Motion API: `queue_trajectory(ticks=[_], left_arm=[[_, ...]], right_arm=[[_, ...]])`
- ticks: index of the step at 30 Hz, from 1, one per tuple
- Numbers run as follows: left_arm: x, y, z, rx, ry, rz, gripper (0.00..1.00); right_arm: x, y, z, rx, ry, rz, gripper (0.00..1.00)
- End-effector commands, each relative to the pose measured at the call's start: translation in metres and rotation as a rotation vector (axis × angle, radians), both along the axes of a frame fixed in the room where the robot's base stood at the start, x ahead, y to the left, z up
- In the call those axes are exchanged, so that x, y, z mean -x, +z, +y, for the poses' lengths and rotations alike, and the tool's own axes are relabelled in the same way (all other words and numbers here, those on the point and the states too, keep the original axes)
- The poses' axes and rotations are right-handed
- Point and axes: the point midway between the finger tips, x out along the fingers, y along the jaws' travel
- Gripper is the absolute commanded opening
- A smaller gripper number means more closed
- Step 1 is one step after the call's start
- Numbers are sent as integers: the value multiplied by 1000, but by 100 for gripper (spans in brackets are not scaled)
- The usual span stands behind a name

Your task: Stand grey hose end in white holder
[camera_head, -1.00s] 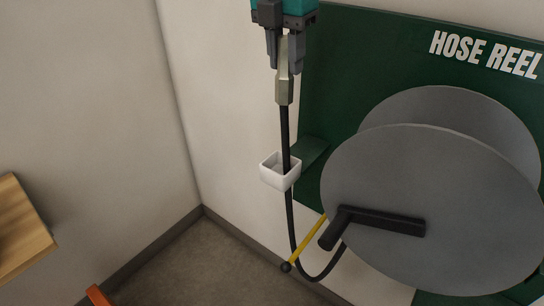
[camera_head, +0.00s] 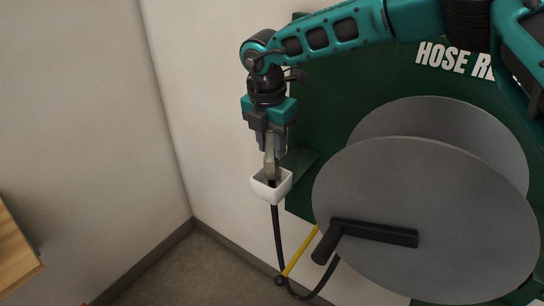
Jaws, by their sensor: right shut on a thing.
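The grey hose end (camera_head: 269,166) is upright in the jaws of my right gripper (camera_head: 268,150), which points straight down. Its lower part sits at the opening of the white holder (camera_head: 271,190), a small square cup fixed at the left edge of the green panel. The holder's front wall hides the lowest part of the hose end, so I cannot tell whether it touches the bottom. The black hose (camera_head: 278,235) hangs below the holder and loops to the right behind the reel. My left gripper is not in view.
The grey hose reel (camera_head: 425,215) with its black crank handle (camera_head: 375,233) stands close right of the holder. A yellow rod (camera_head: 300,252) slants below. A wooden top (camera_head: 14,250) is at the left edge. The wall left of the holder is clear.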

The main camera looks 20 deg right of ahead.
Motion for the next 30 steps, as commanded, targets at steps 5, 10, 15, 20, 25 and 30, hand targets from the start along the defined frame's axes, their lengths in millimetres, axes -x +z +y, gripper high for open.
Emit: queue_trajectory(ticks=[5, 10, 15, 20, 25, 30], left_arm=[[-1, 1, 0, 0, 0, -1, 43], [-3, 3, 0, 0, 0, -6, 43], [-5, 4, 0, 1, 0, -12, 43], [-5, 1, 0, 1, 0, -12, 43], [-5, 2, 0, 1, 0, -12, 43], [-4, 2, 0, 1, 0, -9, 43]], right_arm=[[1, -25, 0, 1, 0, 3, 0], [0, -40, 0, 0, -1, -1, 0], [0, -39, 0, 0, -1, -1, 0], [0, -43, 0, 0, -1, 0, 33], [0, -42, 0, 0, -1, 0, 49], [0, -42, 0, 0, -1, 0, 57]])
